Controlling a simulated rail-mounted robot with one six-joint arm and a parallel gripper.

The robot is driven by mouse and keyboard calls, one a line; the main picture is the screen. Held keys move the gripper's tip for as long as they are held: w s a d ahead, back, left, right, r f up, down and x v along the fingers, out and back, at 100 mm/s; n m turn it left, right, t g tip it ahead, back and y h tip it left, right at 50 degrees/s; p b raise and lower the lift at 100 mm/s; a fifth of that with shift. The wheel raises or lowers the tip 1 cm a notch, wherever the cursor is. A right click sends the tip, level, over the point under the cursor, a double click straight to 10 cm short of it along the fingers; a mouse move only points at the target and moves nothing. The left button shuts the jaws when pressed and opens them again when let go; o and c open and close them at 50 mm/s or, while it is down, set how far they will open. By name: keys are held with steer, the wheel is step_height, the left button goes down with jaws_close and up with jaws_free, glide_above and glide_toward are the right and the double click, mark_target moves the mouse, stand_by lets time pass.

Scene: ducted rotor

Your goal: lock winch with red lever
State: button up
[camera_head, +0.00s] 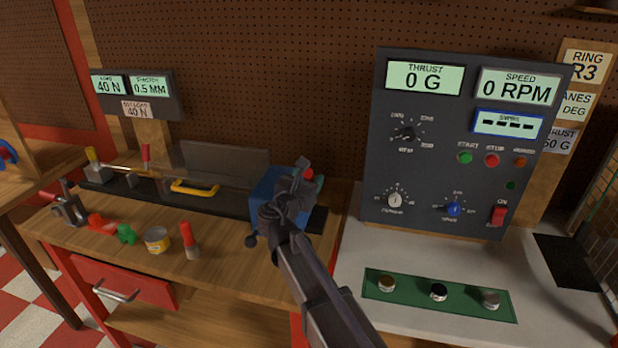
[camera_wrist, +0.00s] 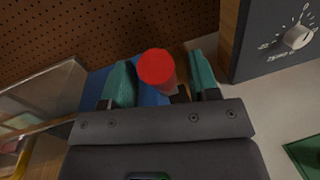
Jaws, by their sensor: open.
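The blue winch (camera_head: 266,190) stands at the right end of the dark rail on the wooden bench, partly hidden behind my gripper (camera_head: 301,176). The lever's red knob (camera_head: 309,174) shows beside my fingers. In the wrist view the red round knob (camera_wrist: 156,66) appears between the two teal fingers of my gripper (camera_wrist: 163,82), nearer the left one. The jaws are apart, and a gap shows to the right of the knob. Part of the blue winch body (camera_wrist: 151,94) shows behind the fingers. Whether a finger touches the lever cannot be told.
A dark control panel (camera_head: 460,140) stands close on the right, above a green strip (camera_head: 412,300) with metal knobs. A tin (camera_head: 157,240) and small tools sit on the bench's left.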

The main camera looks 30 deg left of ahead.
steer(key=shift+w, duration=0.55)
jaws_close()
